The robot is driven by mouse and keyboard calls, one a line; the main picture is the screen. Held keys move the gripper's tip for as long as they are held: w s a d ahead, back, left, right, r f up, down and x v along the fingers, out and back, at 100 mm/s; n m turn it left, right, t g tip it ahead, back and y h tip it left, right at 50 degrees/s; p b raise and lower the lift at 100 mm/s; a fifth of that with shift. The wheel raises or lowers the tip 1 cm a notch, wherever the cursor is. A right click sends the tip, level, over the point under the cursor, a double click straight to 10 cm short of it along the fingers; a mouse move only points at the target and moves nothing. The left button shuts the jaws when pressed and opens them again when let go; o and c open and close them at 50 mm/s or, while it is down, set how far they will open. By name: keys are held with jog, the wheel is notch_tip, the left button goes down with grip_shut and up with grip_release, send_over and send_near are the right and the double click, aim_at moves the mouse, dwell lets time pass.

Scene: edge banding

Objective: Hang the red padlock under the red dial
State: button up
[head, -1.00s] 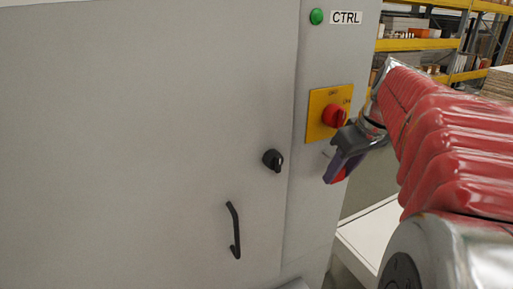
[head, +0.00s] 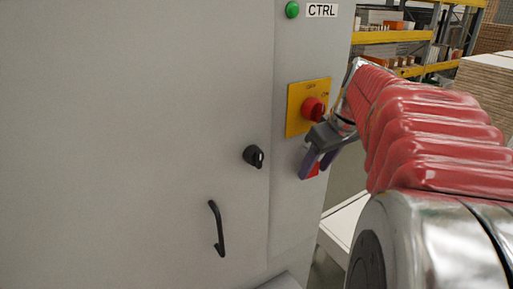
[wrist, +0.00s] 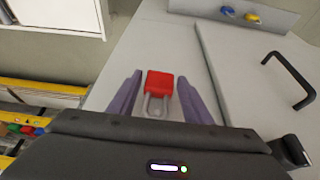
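The red dial (head: 313,109) sits on a yellow plate (head: 295,112) on the grey cabinet, below the CTRL label. My gripper (head: 318,163) is just below the dial, its purple fingers pointing down. The red padlock (head: 314,170) shows partly between the fingers, close to the cabinet front. In the wrist view the padlock (wrist: 159,83) lies between the two fingers with a narrow gap on each side, its shackle towards my gripper. The fingers look open around it. What the shackle hangs on is hidden. The dial is not visible in the wrist view.
A black knob (head: 254,156) and a black handle (head: 217,228) stick out of the cabinet door left of my gripper. A green button (head: 292,10) is above. Shelves (head: 400,37) and stacked boards (head: 490,90) stand behind on the right.

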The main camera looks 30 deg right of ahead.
jog(key=shift+o, duration=0.9)
jog(key=shift+r, duration=0.1)
jog(key=v, duration=1.3)
jog(key=shift+s+d+r, duration=0.15)
jog(key=shift+s+d, duration=0.15)
jog(key=shift+s, duration=0.1)
